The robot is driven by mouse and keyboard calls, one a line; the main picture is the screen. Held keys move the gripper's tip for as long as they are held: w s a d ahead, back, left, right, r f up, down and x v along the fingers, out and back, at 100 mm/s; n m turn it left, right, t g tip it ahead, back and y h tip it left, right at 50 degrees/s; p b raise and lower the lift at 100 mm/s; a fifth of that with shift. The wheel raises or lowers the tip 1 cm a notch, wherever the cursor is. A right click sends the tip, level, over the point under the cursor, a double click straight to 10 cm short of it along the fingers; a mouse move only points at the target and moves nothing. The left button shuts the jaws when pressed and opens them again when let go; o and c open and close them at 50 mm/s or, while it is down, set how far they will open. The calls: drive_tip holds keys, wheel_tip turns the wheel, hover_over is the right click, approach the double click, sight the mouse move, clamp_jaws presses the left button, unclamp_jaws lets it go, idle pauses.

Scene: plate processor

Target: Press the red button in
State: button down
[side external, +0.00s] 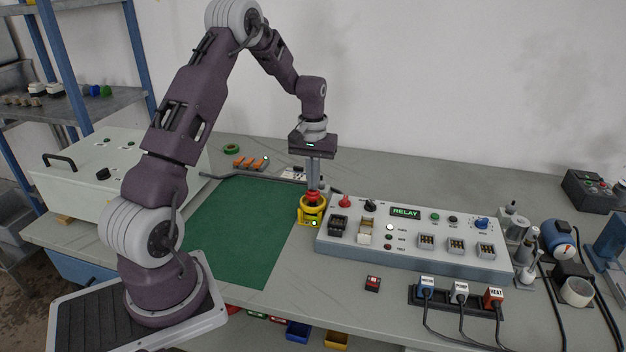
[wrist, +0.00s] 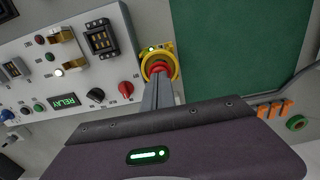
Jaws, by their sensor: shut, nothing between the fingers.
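The red button (side external: 312,196) is a mushroom cap on a round yellow housing (side external: 311,215), just left of the grey relay panel. My gripper (side external: 313,187) is shut and points straight down over it. The fingertips are at the top of the red cap, and they look to be touching it, though the exact contact is hard to tell. In the wrist view the red button (wrist: 159,69) shows inside the yellow ring (wrist: 174,62), with the shut fingers (wrist: 158,82) in front of part of it. A small light on the housing glows yellow-green.
The relay panel (side external: 415,240) with knobs and switches stands close on the right. A green mat (side external: 235,235) lies flat and clear on the left. A small red-topped block (side external: 373,283) and a plug strip (side external: 458,300) with cables are in front.

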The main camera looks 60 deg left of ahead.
drive_tip(key=shift+s+f, duration=0.2)
drive_tip(key=shift+f, duration=0.85)
wheel_tip(320, 180, up, 15)
drive_tip(key=shift+w, duration=0.35)
drive_tip(key=shift+r, duration=0.1)
